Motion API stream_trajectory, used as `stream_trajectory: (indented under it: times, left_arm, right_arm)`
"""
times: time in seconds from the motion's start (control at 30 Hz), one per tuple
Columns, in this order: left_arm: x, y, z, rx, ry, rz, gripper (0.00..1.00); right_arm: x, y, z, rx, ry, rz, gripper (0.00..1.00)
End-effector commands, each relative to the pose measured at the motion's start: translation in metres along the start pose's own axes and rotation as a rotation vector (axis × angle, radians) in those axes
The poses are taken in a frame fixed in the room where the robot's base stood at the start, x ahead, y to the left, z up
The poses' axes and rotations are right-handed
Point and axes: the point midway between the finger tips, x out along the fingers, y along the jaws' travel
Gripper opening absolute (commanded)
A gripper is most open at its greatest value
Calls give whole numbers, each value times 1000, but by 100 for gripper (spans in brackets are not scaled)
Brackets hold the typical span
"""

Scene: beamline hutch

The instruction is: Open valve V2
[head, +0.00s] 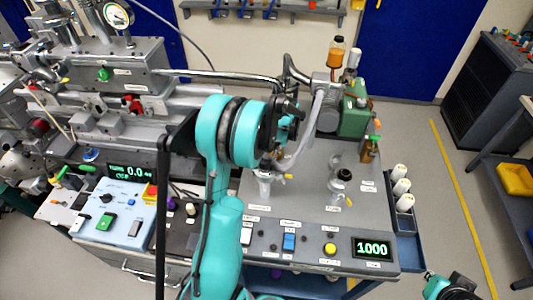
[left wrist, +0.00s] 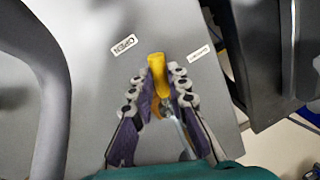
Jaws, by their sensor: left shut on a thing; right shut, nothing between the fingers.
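In the left wrist view, my left gripper (left wrist: 160,84) has its two grey-padded fingers on either side of a yellow handle (left wrist: 156,62) and is shut on it. A label reading OPEN (left wrist: 123,45) lies to the left of the handle; a smaller label (left wrist: 198,51) on the right is unreadable. In the head view, my left gripper (head: 287,122) is over the grey panel's back part, and its fingertips are mostly hidden. No V2 marking is legible. My right gripper (head: 455,288) is at the bottom right edge, shut and empty, away from the panel.
The grey panel (head: 318,240) carries a black-topped fitting (head: 343,175), a blue switch (head: 289,242), a yellow button (head: 329,249) and a display reading 1000 (head: 372,249). A green pump (head: 354,116) stands behind. Beamline hardware (head: 110,70) fills the left.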

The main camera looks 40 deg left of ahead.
Motion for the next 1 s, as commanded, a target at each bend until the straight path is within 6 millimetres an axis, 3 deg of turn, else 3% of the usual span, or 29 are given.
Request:
stream_trajectory:
  times: [0.4, 1.0]
  left_arm:
    - [-3, 16, -4, -249, -48, 1, 0]
    - [-4, 19, -6, -314, -61, 1, 0]
  right_arm:
    - [4, 0, 3, 0, 0, 0, 0]
    - [5, 0, 4, 0, 0, 0, 0]
